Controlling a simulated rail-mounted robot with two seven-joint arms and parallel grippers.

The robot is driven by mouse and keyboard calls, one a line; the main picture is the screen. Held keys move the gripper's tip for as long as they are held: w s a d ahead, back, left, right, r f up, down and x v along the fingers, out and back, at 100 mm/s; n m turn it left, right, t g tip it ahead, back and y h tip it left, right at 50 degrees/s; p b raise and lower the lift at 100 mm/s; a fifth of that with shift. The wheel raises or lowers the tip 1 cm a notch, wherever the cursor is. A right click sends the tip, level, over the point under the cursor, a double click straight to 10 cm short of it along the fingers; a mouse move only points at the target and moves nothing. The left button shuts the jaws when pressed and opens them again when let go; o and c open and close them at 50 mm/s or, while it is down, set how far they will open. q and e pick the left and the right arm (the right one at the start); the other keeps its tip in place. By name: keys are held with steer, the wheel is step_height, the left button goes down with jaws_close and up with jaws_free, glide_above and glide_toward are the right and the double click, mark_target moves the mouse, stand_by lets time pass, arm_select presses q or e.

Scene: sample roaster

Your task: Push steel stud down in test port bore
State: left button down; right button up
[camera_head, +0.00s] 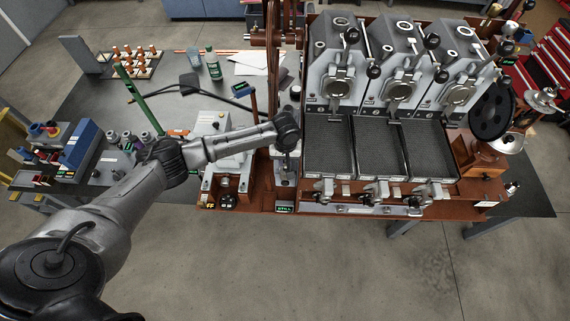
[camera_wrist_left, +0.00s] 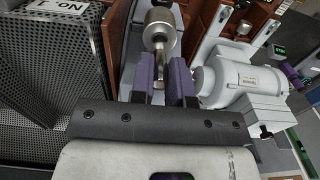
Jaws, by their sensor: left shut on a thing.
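My left gripper (camera_head: 286,150) reaches in from the left and points down beside the left end of the roaster bank. In the left wrist view my left gripper (camera_wrist_left: 160,78) has its purple pads closed around the thin end of a shiny steel piece, which looks like the steel stud (camera_wrist_left: 160,34). Its thicker rounded part shows beyond the pads. The test port bore cannot be made out; my wrist hides that spot in the head view. How deep the stud sits cannot be told. My right gripper is not in view.
The roaster bank (camera_head: 395,70) with dark cooling trays (camera_head: 378,148) stands just right of the gripper. In the left wrist view a perforated panel (camera_wrist_left: 62,75) is close on the left and a white motor (camera_wrist_left: 240,82) on the right. A green post (camera_head: 137,100) stands behind my arm.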

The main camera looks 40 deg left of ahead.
mark_target(285, 165)
arm_select(q)
step_height(285, 165, down, 2)
steer(key=shift+f, duration=0.5)
steer(key=shift+f, duration=0.1)
steer(key=c, duration=1.1)
jaws_free()
